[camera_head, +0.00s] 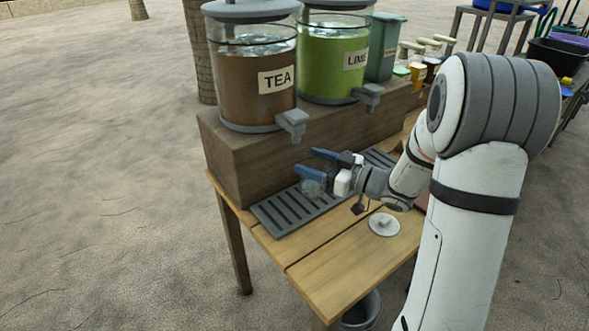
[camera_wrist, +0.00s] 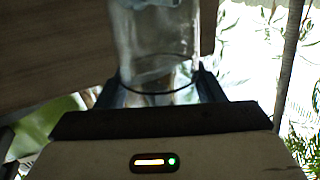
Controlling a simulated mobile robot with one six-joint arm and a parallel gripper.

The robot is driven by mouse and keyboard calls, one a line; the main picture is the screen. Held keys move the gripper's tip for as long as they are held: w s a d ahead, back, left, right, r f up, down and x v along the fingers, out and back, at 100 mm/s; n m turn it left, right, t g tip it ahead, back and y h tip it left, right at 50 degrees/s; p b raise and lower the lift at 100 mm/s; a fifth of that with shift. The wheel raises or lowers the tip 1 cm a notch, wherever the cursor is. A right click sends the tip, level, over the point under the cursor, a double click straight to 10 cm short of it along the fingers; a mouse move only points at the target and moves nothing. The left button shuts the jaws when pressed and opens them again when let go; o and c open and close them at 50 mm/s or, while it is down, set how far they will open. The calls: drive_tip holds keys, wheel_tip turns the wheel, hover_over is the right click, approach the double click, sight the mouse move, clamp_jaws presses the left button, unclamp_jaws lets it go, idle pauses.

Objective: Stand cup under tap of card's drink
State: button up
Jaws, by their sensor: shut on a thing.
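The cup is a clear glass (camera_head: 313,188), hard to make out in the head view. My gripper (camera_head: 316,163) is shut on it, over or on the slotted drip tray (camera_head: 272,216). Whether it touches the tray I cannot tell. In the wrist view the clear cup (camera_wrist: 155,35) stands between the two dark fingers of my gripper (camera_wrist: 158,88). The brown TEA dispenser (camera_head: 245,85) has a grey tap (camera_head: 292,122), above and slightly left of the cup. The green LIME dispenser (camera_head: 330,62) has its tap (camera_head: 368,95) further right. No readable card shows.
The dispensers stand on a wooden riser (camera_head: 250,155) at the table's back. A white disc with a small knob (camera_head: 384,224) lies on the wooden table (camera_head: 330,270) in front of the tray. A grey-green container (camera_head: 384,48) and small items stand right of LIME. A bucket (camera_head: 360,312) is below.

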sight(302, 159)
drive_tip(key=x, duration=0.4)
drive_tip(key=shift+w+a, duration=0.2)
drive_tip(key=shift+a, duration=0.15)
drive_tip(key=shift+a+f+b, duration=0.1)
drive_tip(key=shift+f+b, duration=0.4)
drive_tip(key=shift+f, duration=1.2)
drive_tip(key=shift+f, duration=0.3)
drive_tip(key=o, duration=1.3)
drive_tip(key=shift+r, duration=0.1)
